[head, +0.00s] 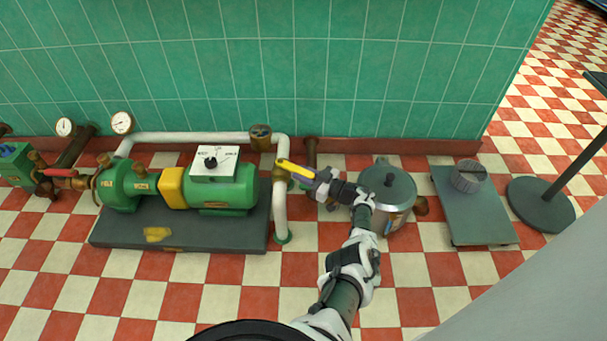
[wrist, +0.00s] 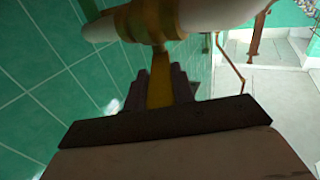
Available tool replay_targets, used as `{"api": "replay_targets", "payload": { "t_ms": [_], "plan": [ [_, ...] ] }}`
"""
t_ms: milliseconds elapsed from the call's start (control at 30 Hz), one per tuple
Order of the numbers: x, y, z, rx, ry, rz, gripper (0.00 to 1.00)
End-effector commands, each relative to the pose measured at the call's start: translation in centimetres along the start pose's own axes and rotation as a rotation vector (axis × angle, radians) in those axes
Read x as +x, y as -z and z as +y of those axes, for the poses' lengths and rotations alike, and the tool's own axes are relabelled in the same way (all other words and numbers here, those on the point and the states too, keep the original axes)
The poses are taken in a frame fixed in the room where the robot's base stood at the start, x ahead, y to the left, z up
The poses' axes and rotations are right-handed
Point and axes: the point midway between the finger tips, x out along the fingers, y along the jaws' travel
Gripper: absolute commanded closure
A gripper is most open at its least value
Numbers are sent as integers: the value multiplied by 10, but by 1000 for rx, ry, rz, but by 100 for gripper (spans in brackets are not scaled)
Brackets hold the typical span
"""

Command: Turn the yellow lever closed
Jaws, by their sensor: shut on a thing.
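The yellow lever (head: 295,168) sits on the upright part of the white pipe (head: 280,206), right of the green pump. It points to the right and slightly down in the head view, crosswise to that pipe. My gripper (head: 318,179) is at the lever's outer end and shut on it. In the wrist view the lever (wrist: 160,82) runs between the two fingers of my gripper (wrist: 160,92) up to a brass valve body on the white pipe (wrist: 192,15). The lever's outer end is hidden by my gripper.
The green pump (head: 232,192) with a yellow coupling stands on a dark base at left. A red lever (head: 60,172) is farther left. A grey lidded pot (head: 392,214) stands close right of my arm. A grey platform (head: 478,225) holds a small ribbed container (head: 467,177). Green tiled wall stands behind.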

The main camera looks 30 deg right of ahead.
Motion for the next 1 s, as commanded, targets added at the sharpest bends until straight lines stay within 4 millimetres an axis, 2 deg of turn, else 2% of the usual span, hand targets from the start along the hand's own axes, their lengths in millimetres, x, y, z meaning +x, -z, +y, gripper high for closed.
{"api": "replay_targets", "payload": {
  "t_ms": [367, 400, 533, 867, 1000],
  "plan": [
    [4, 2, 1, -3, 0, 1, 100],
    [4, 2, 1, -3, 0, 2, 71],
    [3, 2, 0, -2, 0, 1, 54],
    [-1, 1, 0, -1, 0, 0, 53],
    [-18, 2, 1, 0, -2, 1, 53]
  ]
}}
